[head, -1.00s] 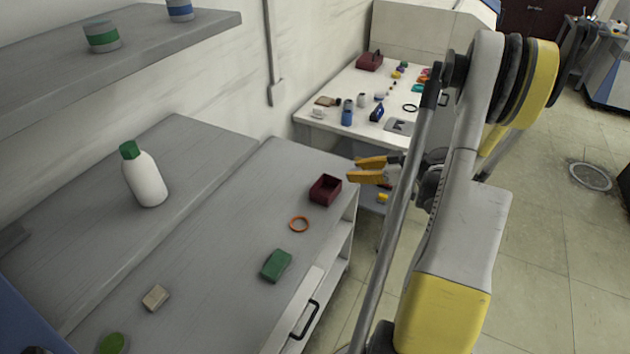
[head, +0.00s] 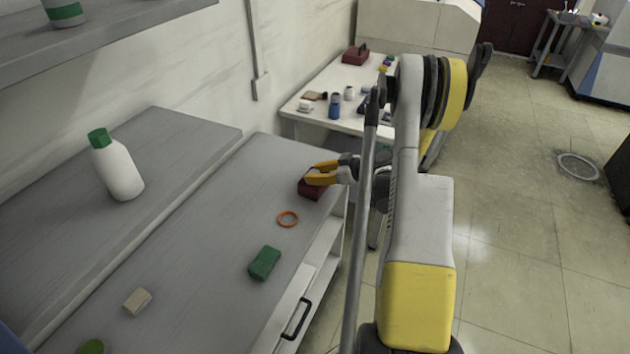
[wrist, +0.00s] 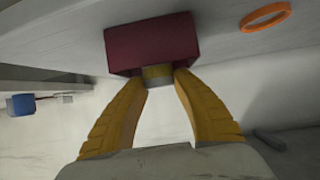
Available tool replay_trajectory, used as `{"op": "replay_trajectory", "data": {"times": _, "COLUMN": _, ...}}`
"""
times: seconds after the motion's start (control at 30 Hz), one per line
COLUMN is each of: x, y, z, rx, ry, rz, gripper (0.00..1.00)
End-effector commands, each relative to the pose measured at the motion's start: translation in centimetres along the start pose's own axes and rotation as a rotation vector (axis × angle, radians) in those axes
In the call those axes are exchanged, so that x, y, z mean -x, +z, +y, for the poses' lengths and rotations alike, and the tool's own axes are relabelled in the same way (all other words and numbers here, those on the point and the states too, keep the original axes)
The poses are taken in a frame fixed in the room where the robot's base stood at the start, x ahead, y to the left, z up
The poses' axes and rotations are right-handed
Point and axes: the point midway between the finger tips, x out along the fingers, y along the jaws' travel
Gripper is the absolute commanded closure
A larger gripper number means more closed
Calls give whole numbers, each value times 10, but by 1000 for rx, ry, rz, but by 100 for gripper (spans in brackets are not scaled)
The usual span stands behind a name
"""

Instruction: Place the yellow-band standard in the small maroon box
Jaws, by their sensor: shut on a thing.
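The small maroon box (head: 311,190) sits on the grey counter near its right edge. It also shows in the wrist view (wrist: 152,40), behind the fingertips. My gripper (head: 310,175) is over the box in the head view and hides part of it. In the wrist view, my gripper (wrist: 159,80) is shut on the yellow-band standard (wrist: 157,73), a small grey piece with a yellow band. The standard overlaps the box's edge in that view; I cannot tell whether any of it is inside the box. The standard is hidden in the head view.
An orange ring (head: 287,218), a green block (head: 264,262) and a beige block (head: 137,301) lie on the counter. A white bottle with a green cap (head: 117,167) stands at the left. A white table (head: 300,121) with several small items stands beyond.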

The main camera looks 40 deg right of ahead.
Motion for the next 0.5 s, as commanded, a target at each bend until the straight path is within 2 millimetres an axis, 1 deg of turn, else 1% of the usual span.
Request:
{"op": "replay_trajectory", "data": {"times": 0.03, "x": -6, "y": 11, "z": 0, "rx": 0, "ry": 0, "rz": 1, "gripper": 100}}
{"op": "replay_trajectory", "data": {"times": 0.1, "x": -9, "y": 17, "z": 0, "rx": 0, "ry": 0, "rz": 1, "gripper": 100}}
{"op": "replay_trajectory", "data": {"times": 0.33, "x": -8, "y": 16, "z": 0, "rx": 0, "ry": 0, "rz": 1, "gripper": 100}}
{"op": "replay_trajectory", "data": {"times": 0.5, "x": -11, "y": 20, "z": 0, "rx": 0, "ry": 0, "rz": 1, "gripper": 100}}
